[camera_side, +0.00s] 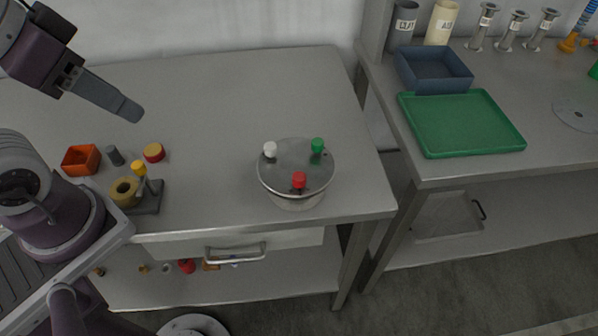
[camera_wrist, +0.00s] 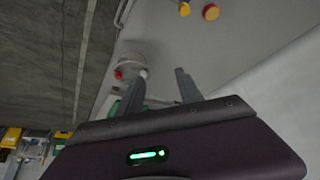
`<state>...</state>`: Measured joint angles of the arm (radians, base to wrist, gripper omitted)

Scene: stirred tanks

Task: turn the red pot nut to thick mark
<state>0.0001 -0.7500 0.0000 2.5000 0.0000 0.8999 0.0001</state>
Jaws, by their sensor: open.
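The pot (camera_side: 292,160) is a round steel vessel with a flat lid, standing on the right part of the grey table. Its lid carries a red nut (camera_side: 299,180) at the front, a white nut (camera_side: 270,149) at the back left and a green nut (camera_side: 317,145) at the back right. I cannot make out a thick mark. My gripper (camera_side: 128,110) is high over the left part of the table, apart from the pot and empty. In the wrist view its two fingers (camera_wrist: 160,90) stand apart, with the red nut (camera_wrist: 118,75) beyond them; the pot is partly hidden there.
An orange box (camera_side: 81,160), a grey cylinder (camera_side: 115,156), a red-and-yellow round piece (camera_side: 154,153) and a stand with a tape roll (camera_side: 124,191) are at the left. A second bench holds a green tray (camera_side: 461,124) and a blue bin (camera_side: 433,70). The table's middle is clear.

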